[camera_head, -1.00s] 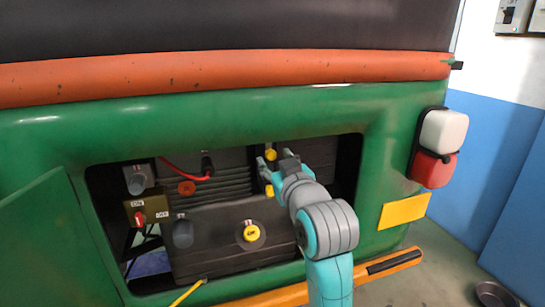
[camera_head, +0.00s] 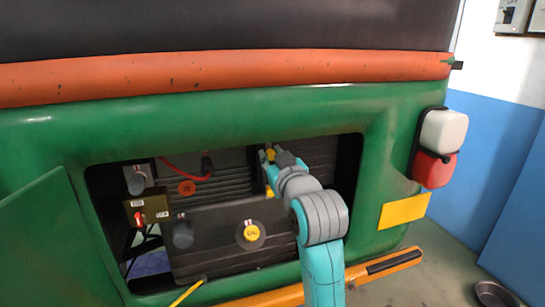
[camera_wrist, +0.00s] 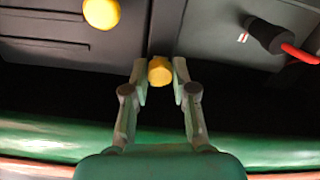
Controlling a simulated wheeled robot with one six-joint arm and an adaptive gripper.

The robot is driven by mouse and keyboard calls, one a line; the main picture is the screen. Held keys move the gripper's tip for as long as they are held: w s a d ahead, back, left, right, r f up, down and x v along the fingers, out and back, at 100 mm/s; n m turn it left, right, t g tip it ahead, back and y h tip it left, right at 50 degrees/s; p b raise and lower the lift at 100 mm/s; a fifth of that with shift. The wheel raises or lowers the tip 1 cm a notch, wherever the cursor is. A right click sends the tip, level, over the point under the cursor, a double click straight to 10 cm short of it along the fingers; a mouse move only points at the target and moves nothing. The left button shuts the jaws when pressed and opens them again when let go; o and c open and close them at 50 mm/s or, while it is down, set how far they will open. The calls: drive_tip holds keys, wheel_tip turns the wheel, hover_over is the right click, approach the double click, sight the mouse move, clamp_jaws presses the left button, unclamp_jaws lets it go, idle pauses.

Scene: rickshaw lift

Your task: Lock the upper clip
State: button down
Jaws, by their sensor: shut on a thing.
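The upper clip is a small yellow knob (camera_head: 270,155) at the top of the seam between the dark panels in the open bay. My gripper (camera_head: 272,160) reaches in from the right and is shut on this clip. In the wrist view, the clip (camera_wrist: 160,71) sits between the two fingertips (camera_wrist: 160,76). A lower yellow clip (camera_head: 269,190) shows further down the same seam, left of my arm. Whether the upper clip is latched cannot be told.
The green bay frame (camera_head: 240,115) surrounds the opening. Left of the clip are a black connector (camera_head: 207,165) with a red cable and a red cap (camera_head: 186,188). A yellow-capped filler (camera_head: 250,232) sits below. Another yellow knob (camera_wrist: 100,12) shows in the wrist view.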

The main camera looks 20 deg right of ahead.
drive_tip(key=m, duration=0.4)
drive_tip(key=shift+m, duration=0.3)
drive_tip(key=m, duration=0.4)
drive_tip(key=shift+m, duration=0.3)
drive_tip(key=shift+d+f+m, duration=0.1)
drive_tip(key=shift+m, duration=4.2)
drive_tip(key=c, duration=0.9)
unclamp_jaws()
drive_tip(key=shift+c, duration=0.2)
